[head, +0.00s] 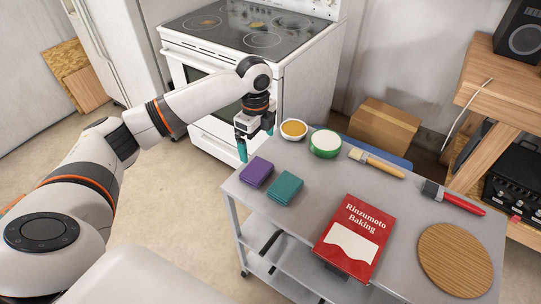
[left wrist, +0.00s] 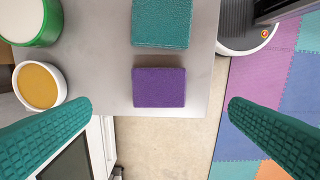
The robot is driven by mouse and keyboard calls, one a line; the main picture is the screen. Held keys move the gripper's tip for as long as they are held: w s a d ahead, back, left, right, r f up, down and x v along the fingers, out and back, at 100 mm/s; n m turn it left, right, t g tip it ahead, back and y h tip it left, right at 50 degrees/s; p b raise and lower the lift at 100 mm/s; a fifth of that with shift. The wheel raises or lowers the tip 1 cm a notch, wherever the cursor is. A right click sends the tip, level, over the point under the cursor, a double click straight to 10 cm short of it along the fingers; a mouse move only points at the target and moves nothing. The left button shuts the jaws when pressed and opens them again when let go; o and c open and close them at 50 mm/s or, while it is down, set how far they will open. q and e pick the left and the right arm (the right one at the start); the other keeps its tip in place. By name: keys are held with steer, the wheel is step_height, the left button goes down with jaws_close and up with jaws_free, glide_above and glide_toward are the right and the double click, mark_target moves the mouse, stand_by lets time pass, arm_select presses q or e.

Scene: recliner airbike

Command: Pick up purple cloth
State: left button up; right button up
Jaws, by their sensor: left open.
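The purple cloth (head: 257,171) is a small folded block lying flat near the left edge of the grey cart top. It also shows in the left wrist view (left wrist: 158,87), near the middle. A teal cloth (head: 286,188) of like shape lies just beside it, a narrow gap apart. It shows at the top of the left wrist view (left wrist: 161,22). My left gripper (head: 256,142) points down above the cart's back left corner, open and empty. Its teal fingers stand wide apart in the left wrist view (left wrist: 160,112), with the purple cloth apart from both. My right gripper is not in view.
The cart (head: 312,210) also holds a bowl of yellow stuff (head: 294,129), a green-rimmed round container (head: 325,144), a brush (head: 377,163), a red-handled tool (head: 453,197), a red book (head: 355,237) and a round wooden board (head: 455,261). A white stove (head: 215,95) stands behind the gripper.

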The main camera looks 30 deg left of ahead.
arm_select(q)
glide_above(259, 169)
steer(key=f, duration=0.5)
steer(key=shift+s+a+p, duration=0.2)
steer(key=shift+s+p, duration=0.15)
steer(key=shift+w+f, duration=0.15)
steer(key=shift+f, duration=0.2)
steer(key=shift+d+f+p, duration=0.2)
steer(key=shift+f+p, duration=0.1)
steer(key=shift+f, duration=0.55)
step_height(259, 169, down, 2)
steer(key=shift+w+d+f, duration=0.1)
steer(key=shift+f, duration=0.65)
steer(key=c, duration=0.8)
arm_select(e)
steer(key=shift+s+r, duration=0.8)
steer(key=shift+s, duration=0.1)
